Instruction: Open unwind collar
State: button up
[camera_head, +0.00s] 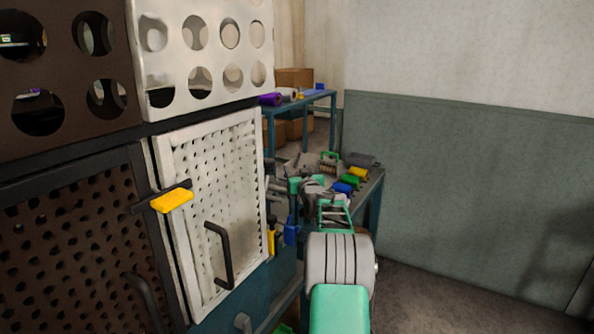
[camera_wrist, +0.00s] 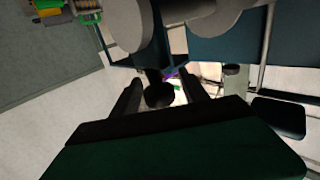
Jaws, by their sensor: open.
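My gripper (camera_wrist: 160,90) shows in the wrist view as two dark fingers spread apart. A dark round part (camera_wrist: 158,95) shows in the gap between them; I cannot tell whether it touches either finger or whether it is the unwind collar. In the head view my green and grey arm reaches away from the lower middle and hides much of what lies beyond it. The gripper is hard to pick out there among small parts. No unwind collar can be named with certainty in either view.
A machine with a white perforated door (camera_head: 215,185), black handle (camera_head: 219,256) and yellow latch (camera_head: 172,201) stands at left. A bench with yellow (camera_head: 357,173) and green blocks is beyond my arm. A blue shelf (camera_head: 298,104) holds rolls. Floor at right is clear.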

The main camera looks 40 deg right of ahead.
jog(key=shift+c, duration=0.2)
grip_shut()
dwell(0.3)
dwell(0.8)
